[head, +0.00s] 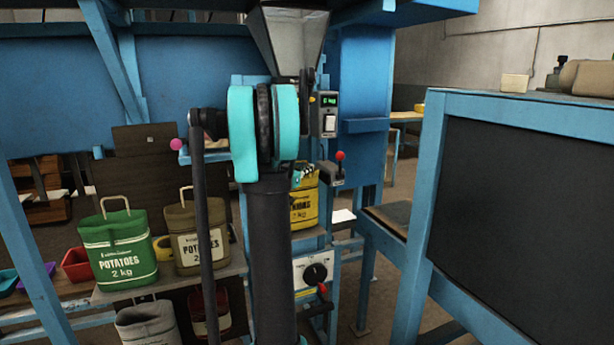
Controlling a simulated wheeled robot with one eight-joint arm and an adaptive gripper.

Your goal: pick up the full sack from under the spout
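A yellow sack with dark lettering ending in "NIONS" (305,207) is under the grey metal spout (290,40), a good way below it. My black and teal arm hides its left part. Small dark and teal parts at the top of the sack appear to be my gripper (304,174). The arm covers most of it, so I cannot tell whether its fingers are open or touch the sack.
A green potato sack (119,262) and a brown potato sack (196,255) stand on a shelf at left. A red-knobbed lever (338,170) and a dial box (313,271) are close to the yellow sack. A blue-framed dark panel (520,200) fills the right.

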